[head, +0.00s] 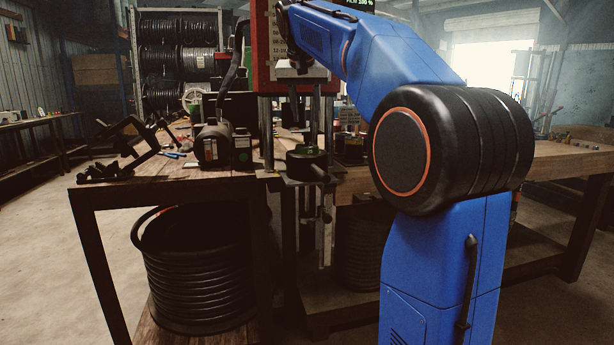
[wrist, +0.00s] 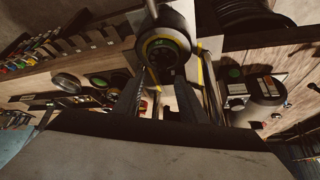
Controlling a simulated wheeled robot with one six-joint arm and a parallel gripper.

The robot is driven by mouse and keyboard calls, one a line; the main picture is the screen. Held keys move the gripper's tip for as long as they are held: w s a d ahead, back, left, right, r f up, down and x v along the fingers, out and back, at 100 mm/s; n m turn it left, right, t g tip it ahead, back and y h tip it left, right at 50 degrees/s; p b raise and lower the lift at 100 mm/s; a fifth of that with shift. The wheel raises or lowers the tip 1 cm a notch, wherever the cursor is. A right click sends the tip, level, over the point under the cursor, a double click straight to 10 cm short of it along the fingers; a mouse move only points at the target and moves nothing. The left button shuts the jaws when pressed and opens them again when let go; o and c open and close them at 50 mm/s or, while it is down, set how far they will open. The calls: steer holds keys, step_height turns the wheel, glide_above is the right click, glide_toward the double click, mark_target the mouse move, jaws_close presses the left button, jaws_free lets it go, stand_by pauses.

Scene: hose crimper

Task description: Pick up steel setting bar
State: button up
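The steel setting bar appears to be the rod (wrist: 152,10) at the top of the wrist view, sticking out of a dark round die head (wrist: 165,48). In the head view, a short rod (head: 318,169) juts toward the front from the die head (head: 304,158) below the red press (head: 262,45). My gripper (wrist: 160,105) shows two dark fingers spread apart in the wrist view. Nothing is visibly held between them. The die head and rod lie beyond the fingertips, apart from them. In the head view I cannot clearly make out the fingers against the press.
A dark cylindrical motor (head: 221,146) and a black clamp (head: 125,150) stand on the wooden bench left of the press. Upright steel posts (head: 267,130) flank the die head. A coiled hose (head: 195,270) lies below. The right bench (head: 570,162) has a clear stretch.

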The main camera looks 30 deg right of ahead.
mark_target(307, 133)
steer(key=shift+x, duration=3.6)
steer(key=shift+w+a, duration=0.1)
steer(key=shift+w, duration=0.05)
steer(key=shift+c, duration=0.7)
steer(key=shift+r, duration=0.1)
jaws_close()
